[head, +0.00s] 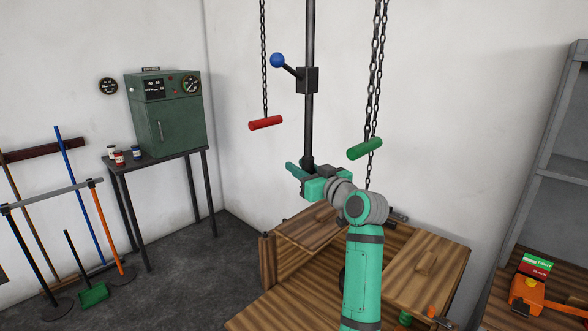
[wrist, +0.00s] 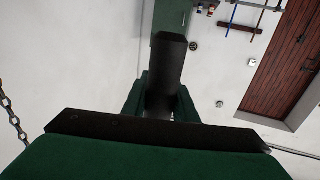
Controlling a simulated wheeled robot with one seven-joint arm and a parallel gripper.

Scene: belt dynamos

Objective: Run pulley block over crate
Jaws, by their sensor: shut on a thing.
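No pulley block shows in the head view. A dark vertical pole (head: 310,125) comes down from above the frame, with a side lever ending in a blue ball (head: 277,60). My gripper (head: 303,172) is at the pole's lower end, above the crate's back left part. It is shut on the pole; in the wrist view a dark bar (wrist: 167,75) stands between the green fingers.
A red handle (head: 265,123) and a green handle (head: 365,149) hang on chains either side of the pole. A green cabinet (head: 168,115) stands on a table at left. Grey shelving (head: 557,140) and an orange tool (head: 526,294) are at right.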

